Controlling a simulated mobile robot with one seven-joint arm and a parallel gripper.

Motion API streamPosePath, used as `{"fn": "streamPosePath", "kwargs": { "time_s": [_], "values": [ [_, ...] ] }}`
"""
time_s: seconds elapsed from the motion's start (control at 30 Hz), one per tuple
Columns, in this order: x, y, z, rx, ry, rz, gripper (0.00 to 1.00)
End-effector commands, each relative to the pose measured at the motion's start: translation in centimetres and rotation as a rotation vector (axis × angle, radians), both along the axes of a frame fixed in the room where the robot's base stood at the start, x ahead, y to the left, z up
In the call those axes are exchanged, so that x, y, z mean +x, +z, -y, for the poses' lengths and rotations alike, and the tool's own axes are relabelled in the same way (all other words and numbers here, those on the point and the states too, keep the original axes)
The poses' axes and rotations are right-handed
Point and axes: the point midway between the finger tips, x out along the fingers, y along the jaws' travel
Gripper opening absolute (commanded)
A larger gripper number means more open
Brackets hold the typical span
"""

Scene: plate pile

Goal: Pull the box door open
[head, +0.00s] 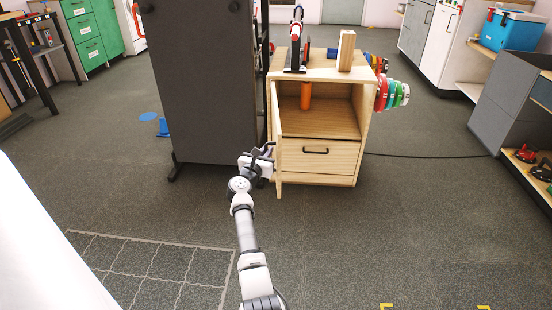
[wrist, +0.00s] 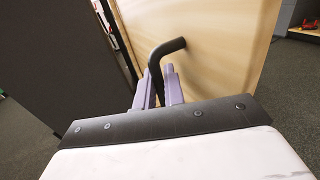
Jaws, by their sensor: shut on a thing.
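The wooden box (head: 362,130) stands on the floor in the middle of the head view. Its door (head: 278,140) is swung wide open toward me and shows almost edge-on at the box's left side. The upper compartment is exposed, with an orange cylinder (head: 306,96) inside it. My gripper (head: 267,158) is at the outer face of the door. In the wrist view, my gripper (wrist: 160,86) is shut on the black door handle (wrist: 167,48), with the fingers on either side of it. The pale wooden door panel (wrist: 215,45) fills much of that view.
A tall dark grey panel (head: 210,90) stands close to the left of the door and my gripper. A drawer (head: 318,156) with a black handle is below the compartment. A wood block (head: 346,50) stands on the box top. Colored discs (head: 390,92) hang at its right side. Floor in front is clear.

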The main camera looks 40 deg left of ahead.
Motion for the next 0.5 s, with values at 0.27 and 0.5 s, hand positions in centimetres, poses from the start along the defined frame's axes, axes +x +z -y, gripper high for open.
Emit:
{"fn": "streamPosePath", "kwargs": {
  "time_s": [0.27, 0.5],
  "values": [
    [-0.66, 0.38, -0.82, 0.006, -0.034, 0.004, 0.0],
    [-0.78, 0.38, -0.84, 0.005, -0.038, 0.003, 0.0]
  ]
}}
